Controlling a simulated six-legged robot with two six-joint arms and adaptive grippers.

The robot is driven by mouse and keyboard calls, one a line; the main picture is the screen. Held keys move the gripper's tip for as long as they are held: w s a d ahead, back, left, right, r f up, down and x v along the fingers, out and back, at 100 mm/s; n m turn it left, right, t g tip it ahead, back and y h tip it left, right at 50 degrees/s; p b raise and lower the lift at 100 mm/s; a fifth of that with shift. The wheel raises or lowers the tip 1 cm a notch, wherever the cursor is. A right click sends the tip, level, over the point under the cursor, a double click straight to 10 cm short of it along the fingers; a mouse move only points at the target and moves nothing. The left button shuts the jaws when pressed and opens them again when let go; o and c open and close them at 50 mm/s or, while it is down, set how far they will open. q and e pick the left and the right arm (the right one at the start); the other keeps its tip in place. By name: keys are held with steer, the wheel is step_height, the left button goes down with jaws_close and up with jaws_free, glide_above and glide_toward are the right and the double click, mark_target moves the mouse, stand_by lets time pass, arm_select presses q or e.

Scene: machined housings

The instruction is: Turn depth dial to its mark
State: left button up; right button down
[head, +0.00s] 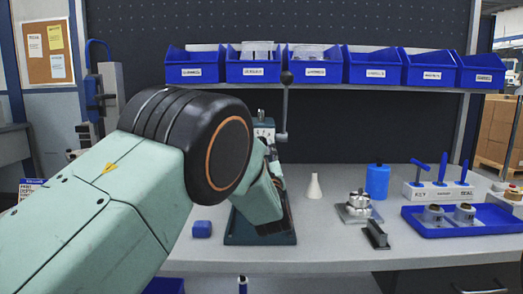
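A teal bench press (265,130) stands on the workbench near the middle, with an upright lever (285,105) topped by a black ball knob. Its base plate (245,233) shows below my arm. I cannot make out the depth dial; my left arm covers much of the press. My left arm comes in from the left, large and close, and its wrist is in front of the press. My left gripper (283,205) is mostly hidden behind the wrist, and its fingers cannot be told apart from the press. My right gripper is out of view.
Right of the press are a white cone-shaped bottle (314,186), a metal housing on a plate (358,203), a dark block (376,236), a blue canister (377,181) and a blue tray (415,222) with two parts. A small blue block (202,229) lies left. Blue bins line the shelf.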

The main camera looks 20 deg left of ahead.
arm_select(q)
steer(key=v, duration=0.6)
steer(key=shift+s, duration=0.3)
steer(key=shift+d+f, duration=0.1)
